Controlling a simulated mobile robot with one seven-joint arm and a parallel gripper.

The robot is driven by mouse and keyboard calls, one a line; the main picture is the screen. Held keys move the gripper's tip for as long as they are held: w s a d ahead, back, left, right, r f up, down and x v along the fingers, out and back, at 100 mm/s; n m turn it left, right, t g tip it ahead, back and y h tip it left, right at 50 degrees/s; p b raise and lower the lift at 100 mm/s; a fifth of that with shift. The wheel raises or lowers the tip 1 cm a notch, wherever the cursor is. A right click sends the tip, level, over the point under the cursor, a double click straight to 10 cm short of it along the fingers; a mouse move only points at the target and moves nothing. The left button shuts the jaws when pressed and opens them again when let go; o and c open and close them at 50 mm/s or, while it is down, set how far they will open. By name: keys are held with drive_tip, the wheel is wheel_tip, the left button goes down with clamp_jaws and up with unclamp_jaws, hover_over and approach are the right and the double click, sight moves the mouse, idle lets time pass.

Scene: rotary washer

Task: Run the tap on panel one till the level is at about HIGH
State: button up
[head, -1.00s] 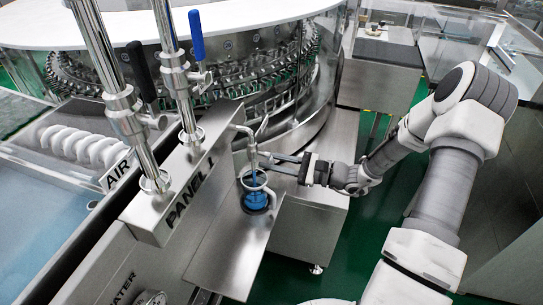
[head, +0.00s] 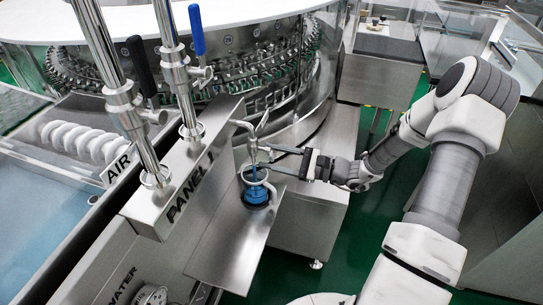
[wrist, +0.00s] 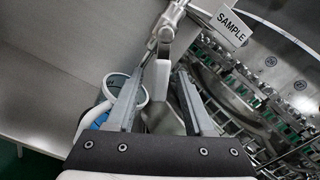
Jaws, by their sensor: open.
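The tap (head: 252,142) is a metal spout on a bent pipe from the panel one box (head: 185,175). It also shows in the wrist view (wrist: 165,30), with a pale lever-like part hanging between my fingers. A clear round vessel (head: 245,178) with blue in its lower part stands under the spout; its rim shows in the wrist view (wrist: 143,94). I cannot read any level mark on it. My gripper (head: 268,160) is open, its fingers on either side of the tap's lower part and close to the vessel's rim. I cannot tell whether they touch it.
A SAMPLE tag (wrist: 231,27) hangs beside the tap. The vessel stands on a bare metal shelf (head: 225,255). Two upright pipes with a blue lever (head: 196,32) and a black lever (head: 138,62) rise left. The rotary washer (head: 290,75) is behind.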

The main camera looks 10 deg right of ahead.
drive_tip(key=v, duration=1.7)
drive_tip(key=shift+p, duration=0.35)
drive_tip(key=shift+d, duration=0.1)
idle(5.8)
